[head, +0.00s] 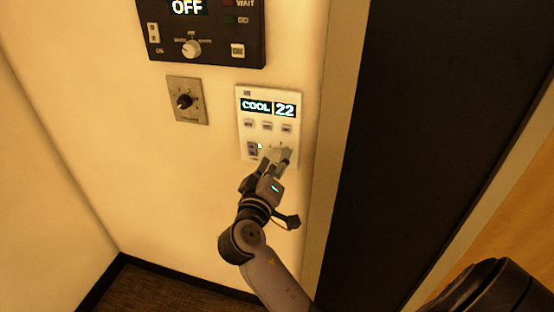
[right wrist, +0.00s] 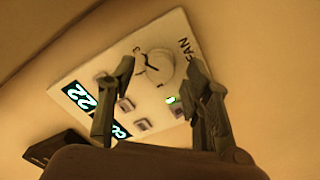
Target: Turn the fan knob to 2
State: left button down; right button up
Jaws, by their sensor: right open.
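The white control panel (head: 268,115) with the lit readout "COOL 22" hangs on the wall beside the door frame. Its round white fan knob (right wrist: 160,66) shows in the right wrist view, next to the printed word "FAN". I cannot read the setting it points at. My right gripper (head: 276,156) is open at the panel's lower part and mostly covers the knob in the head view. In the right wrist view the two fingertips (right wrist: 160,63) appear on either side of the knob. I cannot tell whether they touch it. My left gripper is not in view.
The panel has several small buttons (head: 267,126) and a small switch (head: 252,148) near the gripper. A metal volume plate (head: 187,100) and a black panel reading "OFF" (head: 205,30) are up and left. A dark door (head: 420,130) stands right. Wall below is clear.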

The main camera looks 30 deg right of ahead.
jog(key=shift+c, duration=0.6)
grip_shut()
